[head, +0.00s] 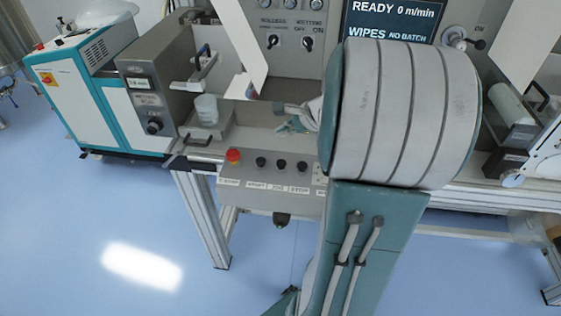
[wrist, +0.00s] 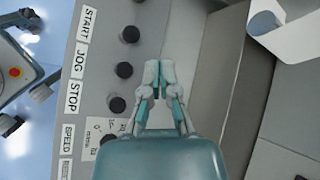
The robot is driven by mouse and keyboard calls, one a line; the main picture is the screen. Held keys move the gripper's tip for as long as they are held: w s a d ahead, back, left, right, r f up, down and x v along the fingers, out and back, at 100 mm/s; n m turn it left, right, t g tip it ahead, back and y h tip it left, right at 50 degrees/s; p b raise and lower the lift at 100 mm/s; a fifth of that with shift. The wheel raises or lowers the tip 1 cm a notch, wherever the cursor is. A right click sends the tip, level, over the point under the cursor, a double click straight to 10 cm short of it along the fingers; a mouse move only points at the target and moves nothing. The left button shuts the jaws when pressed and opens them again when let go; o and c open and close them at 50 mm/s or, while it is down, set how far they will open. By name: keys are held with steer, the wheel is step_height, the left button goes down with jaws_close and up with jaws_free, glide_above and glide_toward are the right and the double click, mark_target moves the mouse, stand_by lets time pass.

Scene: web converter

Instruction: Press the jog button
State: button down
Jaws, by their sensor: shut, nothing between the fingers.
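The jog button is a round black button (wrist: 124,70) on the grey control panel, beside the printed JOG label (wrist: 80,61) in the wrist view. In the head view it is the middle black button (head: 281,165), above its label. My gripper (wrist: 159,72) is shut and empty, with its two fingertips side by side. In the wrist view the tips appear just right of the jog button, with a visible gap between. In the head view my gripper (head: 291,119) is above and behind the button row, partly hidden by my arm.
The START button (wrist: 130,34) and STOP button (wrist: 117,104) flank the jog button closely. A red emergency button (head: 233,156) is at the panel's left. A white roll (head: 206,109) stands left of the gripper. The screen (head: 393,20) reads READY 0 m/min.

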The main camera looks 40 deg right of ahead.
mark_target(283, 162)
steer(key=shift+f, duration=4.1)
steer(key=shift+f, duration=0.35)
